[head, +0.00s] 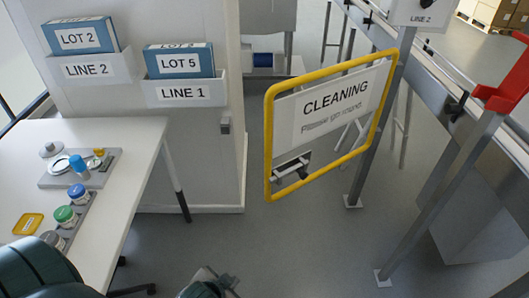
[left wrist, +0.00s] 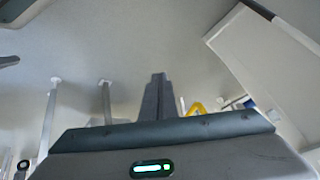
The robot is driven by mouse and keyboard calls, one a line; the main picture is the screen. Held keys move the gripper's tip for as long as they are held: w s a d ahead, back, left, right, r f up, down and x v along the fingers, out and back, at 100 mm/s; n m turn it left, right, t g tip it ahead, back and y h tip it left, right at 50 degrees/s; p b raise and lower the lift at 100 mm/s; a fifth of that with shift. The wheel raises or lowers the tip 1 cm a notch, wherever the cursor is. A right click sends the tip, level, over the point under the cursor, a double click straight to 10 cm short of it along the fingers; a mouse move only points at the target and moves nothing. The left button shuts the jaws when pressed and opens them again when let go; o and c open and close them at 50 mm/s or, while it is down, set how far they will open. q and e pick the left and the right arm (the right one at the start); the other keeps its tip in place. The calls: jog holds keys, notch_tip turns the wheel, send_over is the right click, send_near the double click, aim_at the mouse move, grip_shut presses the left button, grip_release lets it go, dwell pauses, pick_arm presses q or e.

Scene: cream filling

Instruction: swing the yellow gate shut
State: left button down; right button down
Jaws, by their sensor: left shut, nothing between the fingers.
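The yellow gate (head: 269,130) is a tubular frame around a white panel with a CLEANING sign (head: 335,105). Its right side is by a grey post (head: 378,140), and its left edge stands apart from the white wall, with floor visible in between. A metal latch piece (head: 291,168) sits low on its panel. My left gripper (head: 212,279) is at the bottom of the head view, below and left of the gate, not touching it. In the left wrist view its fingers (left wrist: 157,82) are together and empty, and a small part of the yellow gate (left wrist: 197,108) shows beyond them. My right gripper is not in view.
A white wall end with a small grey catch (head: 225,123) stands left of the gate. A white table (head: 120,150) with jars is at left. A conveyor frame with a red handle (head: 505,85) is at right. Grey floor (head: 300,240) is clear in front.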

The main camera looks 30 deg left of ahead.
pick_arm(q)
jog(key=w+a+r+m+t+h, duration=0.3)
jog(key=w+r+m+t+h, duration=0.1)
jog(key=w+r+m, duration=0.6)
jog(key=w+a+r+m+t+h, duration=0.4)
jog(key=w+r+m+t, duration=0.1)
jog(key=w+r+m, duration=0.5)
jog(key=shift+w+a+r+h, duration=0.2)
jog(key=shift+w+r+h, duration=0.2)
jog(key=shift+w+r, duration=0.35)
jog(key=shift+r, duration=0.15)
